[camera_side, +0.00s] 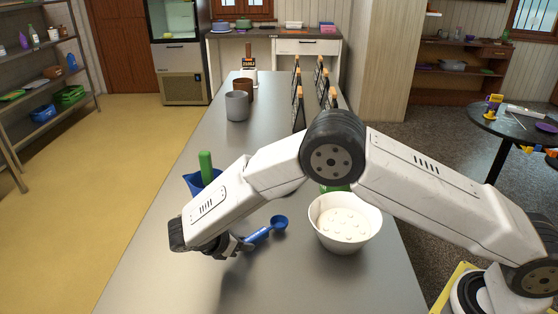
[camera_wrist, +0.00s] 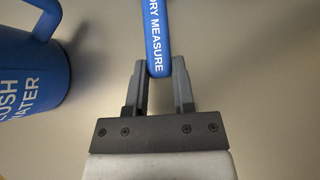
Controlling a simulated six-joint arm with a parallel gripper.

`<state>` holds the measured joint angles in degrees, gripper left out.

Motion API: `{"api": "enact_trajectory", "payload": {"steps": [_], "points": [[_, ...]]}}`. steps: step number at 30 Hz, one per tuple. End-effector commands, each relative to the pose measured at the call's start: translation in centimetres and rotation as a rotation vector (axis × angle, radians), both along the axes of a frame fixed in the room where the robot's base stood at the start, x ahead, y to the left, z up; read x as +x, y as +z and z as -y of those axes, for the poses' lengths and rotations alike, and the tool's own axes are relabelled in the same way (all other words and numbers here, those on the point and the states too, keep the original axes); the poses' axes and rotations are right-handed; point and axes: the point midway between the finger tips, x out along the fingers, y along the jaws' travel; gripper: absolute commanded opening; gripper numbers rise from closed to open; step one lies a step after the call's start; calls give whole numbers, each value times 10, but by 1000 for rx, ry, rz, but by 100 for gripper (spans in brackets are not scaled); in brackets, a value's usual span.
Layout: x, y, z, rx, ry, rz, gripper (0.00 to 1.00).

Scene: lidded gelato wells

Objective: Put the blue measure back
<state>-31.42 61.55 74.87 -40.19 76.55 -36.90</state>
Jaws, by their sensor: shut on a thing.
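The blue measure (camera_side: 266,231) is a scoop with a round cup at its right end and a straight handle. My gripper (camera_side: 238,247) is shut on the end of its handle, at the left front of the counter. In the wrist view the handle (camera_wrist: 157,38) reads "DRY MEASURE" and sits between the two fingers of my gripper (camera_wrist: 159,78). The cup is outside the wrist view. I cannot tell whether the measure touches the counter.
A white bowl (camera_side: 345,224) of pale powder stands right of the measure. The front counter (camera_side: 170,285) is clear.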

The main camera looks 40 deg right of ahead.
Motion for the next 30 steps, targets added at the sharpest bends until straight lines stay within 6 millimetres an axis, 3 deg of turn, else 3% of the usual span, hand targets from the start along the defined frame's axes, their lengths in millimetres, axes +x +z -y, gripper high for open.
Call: {"api": "enact_trajectory", "payload": {"steps": [19, 20, 21, 30], "points": [[0, -7, 0, 0, 0, 0, 0], [0, -7, 0, 0, 0, 0, 34], [0, -7, 0, 0, 0, 0, 43], [0, -7, 0, 0, 0, 0, 43]]}}
